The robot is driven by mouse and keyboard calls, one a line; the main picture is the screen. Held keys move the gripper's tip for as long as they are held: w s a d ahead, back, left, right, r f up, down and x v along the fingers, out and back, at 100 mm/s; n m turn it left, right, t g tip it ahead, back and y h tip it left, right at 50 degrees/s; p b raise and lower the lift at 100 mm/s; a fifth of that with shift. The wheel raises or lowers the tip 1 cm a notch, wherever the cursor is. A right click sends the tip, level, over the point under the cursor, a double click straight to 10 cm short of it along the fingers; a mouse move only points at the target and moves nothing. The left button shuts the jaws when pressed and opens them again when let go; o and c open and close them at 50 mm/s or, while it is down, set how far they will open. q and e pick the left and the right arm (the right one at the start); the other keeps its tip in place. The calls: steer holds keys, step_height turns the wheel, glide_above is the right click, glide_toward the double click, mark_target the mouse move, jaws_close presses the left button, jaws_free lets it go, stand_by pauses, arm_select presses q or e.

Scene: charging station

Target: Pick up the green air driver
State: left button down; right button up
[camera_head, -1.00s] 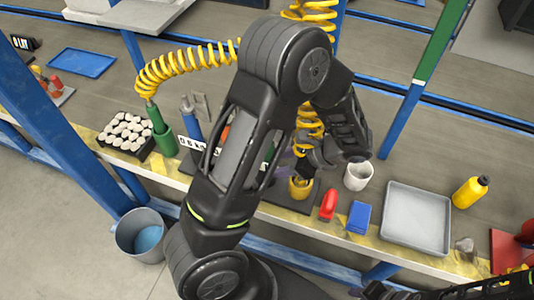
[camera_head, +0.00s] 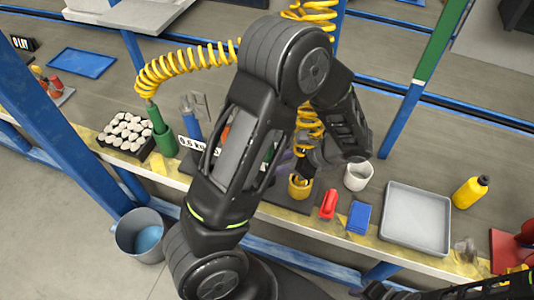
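The green air driver (camera_head: 152,116) stands upright at the left of the workbench, its lower part in a green holder (camera_head: 166,142), with a yellow coiled hose attached at its top. My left arm arches across the middle of the picture. My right gripper (camera_head: 374,291) is at the bottom right edge, dark and cut off.
A black tray of pale round pieces (camera_head: 127,133) stands left of the driver. A white cup (camera_head: 358,176), red item (camera_head: 328,204), blue box (camera_head: 359,217), grey tray (camera_head: 416,217) and yellow bottle (camera_head: 470,192) lie rightward. A blue post (camera_head: 58,105) rises at left.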

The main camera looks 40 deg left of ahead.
arm_select(q)
steer(key=shift+a+r, duration=0.1)
steer(key=shift+r, duration=0.05)
stand_by(0.7)
step_height(320, 180, up, 28)
steer(key=p, duration=1.4)
stand_by(0.7)
